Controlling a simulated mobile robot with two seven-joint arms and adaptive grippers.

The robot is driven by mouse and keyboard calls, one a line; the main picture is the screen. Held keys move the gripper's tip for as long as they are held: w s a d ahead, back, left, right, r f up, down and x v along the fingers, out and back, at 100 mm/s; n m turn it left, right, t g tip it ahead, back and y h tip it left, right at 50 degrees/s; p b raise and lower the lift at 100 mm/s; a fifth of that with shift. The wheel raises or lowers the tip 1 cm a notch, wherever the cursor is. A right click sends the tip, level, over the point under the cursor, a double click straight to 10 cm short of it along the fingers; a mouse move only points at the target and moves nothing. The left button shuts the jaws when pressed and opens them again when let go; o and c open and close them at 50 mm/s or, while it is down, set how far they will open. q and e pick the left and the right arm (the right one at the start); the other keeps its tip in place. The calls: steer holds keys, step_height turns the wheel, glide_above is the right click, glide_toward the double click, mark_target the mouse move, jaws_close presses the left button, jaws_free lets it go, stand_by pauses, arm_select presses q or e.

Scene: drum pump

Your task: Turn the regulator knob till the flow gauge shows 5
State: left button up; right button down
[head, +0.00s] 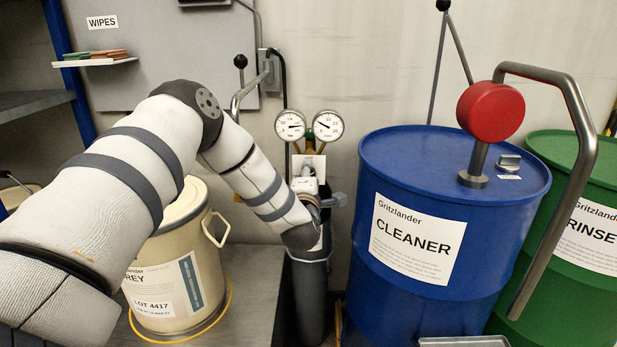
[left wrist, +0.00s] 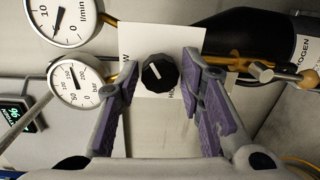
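The regulator knob (left wrist: 159,73) is black and ridged with a white mark, in the middle of the left wrist view. My left gripper (left wrist: 160,80) is open, one purple-padded finger on each side of the knob; gaps show between pads and knob. The flow gauge (left wrist: 61,18), marked l/min, is partly cut off at top left of that view; its needle's exact reading is too small to tell. In the head view my left gripper (head: 309,188) is at the regulator below two round gauges, largely hidden by its own arm. My right gripper is out of view.
A bar gauge (left wrist: 75,83) sits beside the flow gauge. In the head view a blue CLEANER drum (head: 400,285) with a red-knobbed pump stands right of the regulator, a green RINSE drum (head: 575,285) behind. A cream drum (head: 185,260) stands left, close under my arm.

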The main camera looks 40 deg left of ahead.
arm_select(q)
steer(key=shift+o, duration=0.3)
steer(key=shift+s, duration=0.1)
steer(key=v, duration=1.2)
steer(key=s+d+f+m+g+h, duration=0.2)
steer(key=s+d+f+m+h, duration=0.25)
steer(key=d+f+m, duration=0.4)
steer(key=s+d+f+m+g+h, duration=0.2)
steer(key=s+d+f+m+h, duration=0.25)
steer(key=f, duration=0.65)
steer(key=s+d+f+m+g, duration=0.1)
steer(key=s+m+g, duration=0.3)
steer(key=s, duration=0.6)
steer(key=s+d+f+m+g+h+p, duration=0.1)
steer(key=s+f+m+g, duration=0.3)
steer(key=s, duration=0.7)
steer(key=s+d+f+m+g+h, duration=0.1)
steer(key=s+d+f+m+g, duration=0.1)
steer(key=s, duration=0.9)
steer(key=d+m+g, duration=0.1)
steer(key=m+g, duration=0.1)
steer(key=m, duration=0.1)
steer(key=shift+f, duration=0.3)
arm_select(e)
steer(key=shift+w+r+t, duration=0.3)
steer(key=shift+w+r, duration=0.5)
